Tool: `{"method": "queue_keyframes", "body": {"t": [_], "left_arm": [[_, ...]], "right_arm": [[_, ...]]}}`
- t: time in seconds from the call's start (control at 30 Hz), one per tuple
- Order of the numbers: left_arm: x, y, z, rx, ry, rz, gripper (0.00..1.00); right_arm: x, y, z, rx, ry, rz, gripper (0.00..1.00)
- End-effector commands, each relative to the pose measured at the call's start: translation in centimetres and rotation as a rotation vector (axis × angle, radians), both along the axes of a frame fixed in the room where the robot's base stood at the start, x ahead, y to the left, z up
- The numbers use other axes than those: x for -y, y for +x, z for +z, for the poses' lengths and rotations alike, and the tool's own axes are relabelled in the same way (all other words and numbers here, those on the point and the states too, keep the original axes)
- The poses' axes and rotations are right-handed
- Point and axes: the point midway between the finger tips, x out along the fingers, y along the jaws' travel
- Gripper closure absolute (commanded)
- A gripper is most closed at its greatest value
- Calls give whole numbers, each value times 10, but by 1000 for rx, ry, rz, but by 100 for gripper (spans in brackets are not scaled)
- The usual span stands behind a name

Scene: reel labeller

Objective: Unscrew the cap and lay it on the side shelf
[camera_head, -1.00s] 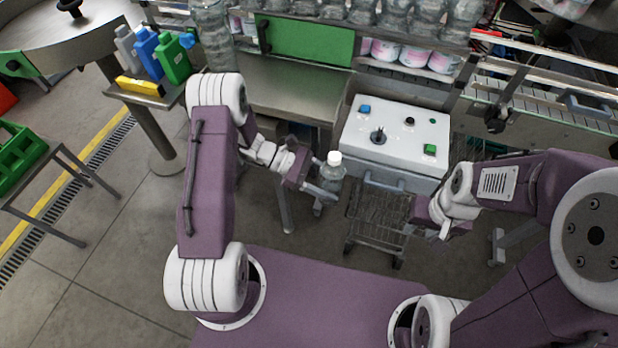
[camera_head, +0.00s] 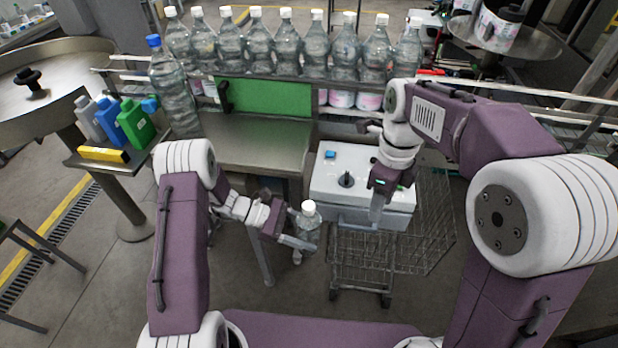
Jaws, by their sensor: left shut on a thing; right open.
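A small clear bottle (camera_head: 308,229) with a white cap (camera_head: 308,208) is upright in the middle of the head view. My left gripper (camera_head: 298,243) is shut on the bottle's body, below the cap, and holds it off the floor. The cap sits on the bottle's neck. My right gripper (camera_head: 377,212) is open and empty, pointing down in front of the white control box, to the right of the bottle and apart from it. A small steel side shelf (camera_head: 122,166) at the left holds several coloured containers and a yellow block.
A white control box (camera_head: 330,185) with a joystick stands behind the bottle. A wire trolley (camera_head: 362,265) is below it. A steel counter (camera_head: 250,140) and a row of large capped bottles (camera_head: 259,48) lie behind.

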Motion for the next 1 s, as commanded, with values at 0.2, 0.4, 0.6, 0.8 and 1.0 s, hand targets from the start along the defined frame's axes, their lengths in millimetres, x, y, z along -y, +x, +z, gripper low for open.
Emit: {"method": "queue_keyframes", "body": {"t": [0.2,0.4,0.6,0.8,1.0], "left_arm": [[0,0,1,1,-2,0,100],[0,0,1,0,-2,0,100],[0,0,1,1,-2,0,100],[0,0,1,1,-2,0,100],[0,0,1,1,-2,0,100]], "right_arm": [[-99,36,48,64,3,-84,55],[-151,27,37,64,7,44,55],[-159,22,35,62,7,68,55],[-157,21,9,57,5,67,55],[-158,21,-27,59,6,67,55]]}}
